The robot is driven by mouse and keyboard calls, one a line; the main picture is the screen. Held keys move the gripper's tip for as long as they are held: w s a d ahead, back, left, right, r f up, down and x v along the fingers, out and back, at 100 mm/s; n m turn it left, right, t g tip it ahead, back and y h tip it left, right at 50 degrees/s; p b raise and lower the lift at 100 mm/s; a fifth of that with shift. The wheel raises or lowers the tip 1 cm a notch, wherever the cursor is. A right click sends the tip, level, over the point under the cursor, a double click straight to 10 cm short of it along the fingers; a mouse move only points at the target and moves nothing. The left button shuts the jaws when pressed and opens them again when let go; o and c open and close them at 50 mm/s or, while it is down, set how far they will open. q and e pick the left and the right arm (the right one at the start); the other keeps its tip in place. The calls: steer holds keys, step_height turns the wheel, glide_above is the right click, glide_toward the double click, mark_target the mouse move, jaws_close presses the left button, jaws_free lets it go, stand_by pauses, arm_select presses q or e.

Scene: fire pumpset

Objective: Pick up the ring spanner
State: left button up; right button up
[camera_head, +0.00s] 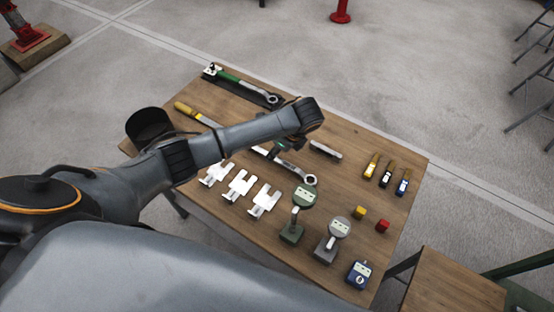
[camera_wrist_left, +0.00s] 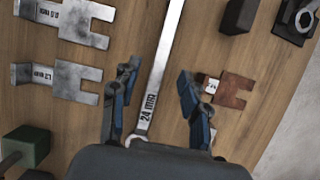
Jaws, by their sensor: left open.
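The ring spanner (camera_head: 294,170) lies on the wooden table, with its ring end toward the right and part of its shaft hidden under my left arm. In the left wrist view the spanner (camera_wrist_left: 160,70) is a long silver bar marked 24 mm. My left gripper (camera_wrist_left: 158,100) is open, with one blue-tipped finger on each side of the shaft and visible gaps between. In the head view the left gripper (camera_head: 281,146) is mostly hidden below the wrist, over the spanner. My right gripper is not in view.
White slotted shims (camera_head: 240,183) lie in front of the spanner. A rusty shim (camera_wrist_left: 232,90) is right of the fingers in the wrist view. A green-handled wrench (camera_head: 240,83) lies at the back. Dial gauges (camera_head: 338,229) stand near the front edge of the table (camera_head: 372,150).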

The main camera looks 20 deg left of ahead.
arm_select(q)
steer(key=x, duration=0.4)
steer(key=shift+f, duration=0.25)
steer(key=shift+c, duration=0.5)
steer(key=shift+w, duration=0.1)
jaws_close()
